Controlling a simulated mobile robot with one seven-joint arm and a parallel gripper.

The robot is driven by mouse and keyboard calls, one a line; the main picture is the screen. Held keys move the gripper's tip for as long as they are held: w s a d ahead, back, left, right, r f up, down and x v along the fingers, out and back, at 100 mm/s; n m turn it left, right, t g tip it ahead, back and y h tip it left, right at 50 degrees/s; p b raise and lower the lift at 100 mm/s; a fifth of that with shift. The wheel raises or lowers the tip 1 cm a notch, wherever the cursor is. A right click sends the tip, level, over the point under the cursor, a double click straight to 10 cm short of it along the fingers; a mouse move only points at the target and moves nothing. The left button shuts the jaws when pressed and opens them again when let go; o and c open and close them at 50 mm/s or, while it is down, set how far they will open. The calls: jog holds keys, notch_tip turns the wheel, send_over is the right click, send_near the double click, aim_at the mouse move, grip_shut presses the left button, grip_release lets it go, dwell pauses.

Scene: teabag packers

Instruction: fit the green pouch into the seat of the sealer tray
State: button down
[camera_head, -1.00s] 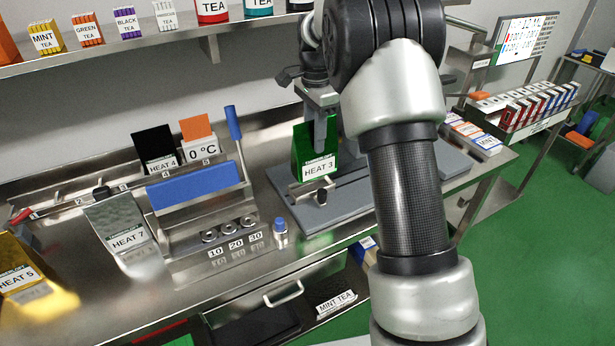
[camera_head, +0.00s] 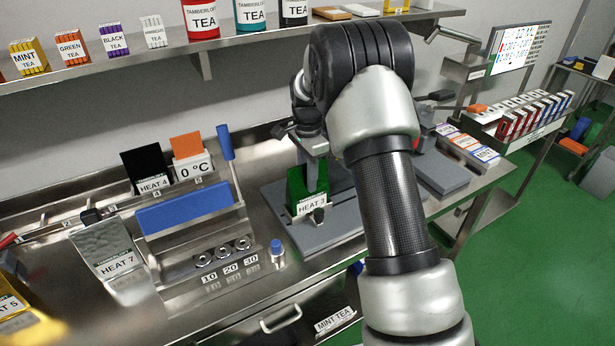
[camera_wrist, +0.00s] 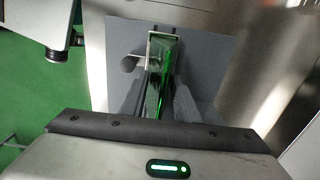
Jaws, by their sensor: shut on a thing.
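The green pouch (camera_head: 297,186), labelled HEAT 3, stands upright over the grey sealer tray (camera_head: 345,222). My gripper (camera_head: 319,172) is shut on its upper part from above. In the wrist view the pouch (camera_wrist: 158,72) shows edge-on between my two fingers (camera_wrist: 155,100). Its far end lines up with the narrow metal frame of the seat (camera_wrist: 164,35). The pouch's lower edge is at the seat, but I cannot tell how deep it sits. A dark knob (camera_head: 319,215) is at the front of the seat, close to the label.
A silver HEAT 7 pouch (camera_head: 110,255) and a blue-topped sealer (camera_head: 185,207) with a raised blue lever (camera_head: 225,143) stand to the left. A small blue-capped bottle (camera_head: 277,252) stands beside the tray. A shelf (camera_head: 130,59) runs above.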

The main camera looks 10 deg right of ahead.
jog(key=shift+f, duration=0.2)
jog(key=c, duration=1.4)
grip_release()
jog(key=shift+o, duration=0.2)
